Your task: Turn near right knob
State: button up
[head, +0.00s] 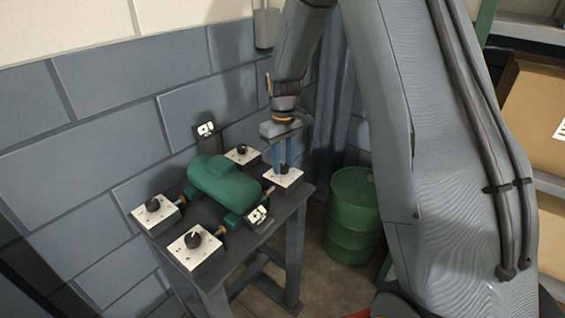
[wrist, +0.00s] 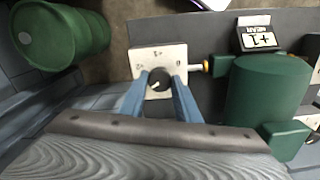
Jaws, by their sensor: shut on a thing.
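The near right knob (wrist: 159,78) is a black dial with a white pointer mark on a white plate (wrist: 148,56). In the wrist view it sits between the two blue fingers of my gripper (wrist: 160,86), which are shut on it from both sides. In the head view my gripper (head: 283,166) points down onto the white box (head: 291,181) at the table's right corner, and the fingers partly hide the knob.
Other knobs stand on white boxes at the front (head: 193,240), left (head: 152,205) and back (head: 242,150). A second sign (head: 205,130) stands behind the casing. A green drum (head: 352,215) is right of the table (head: 297,225). A block wall (head: 75,125) is behind.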

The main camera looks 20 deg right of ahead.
aim_at(283, 166)
jog(key=shift+s, duration=0.1)
jog(key=o, duration=1)
jog(key=shift+o, duration=0.2)
jog(key=shift+r, duration=0.1)
jog(key=shift+r, duration=0.3)
notch_tip(283, 166, up, 7)
jog(key=shift+b, duration=1.05)
jog(key=s+f+m, duration=0.2)
jog(key=s, duration=1)
jog(key=s+f+m+t, duration=0.1)
jog(key=s+f+m, duration=0.1)
jog(key=s, duration=1)
jog(key=shift+s+a, duration=0.15)
jog(key=shift+a, duration=0.3)
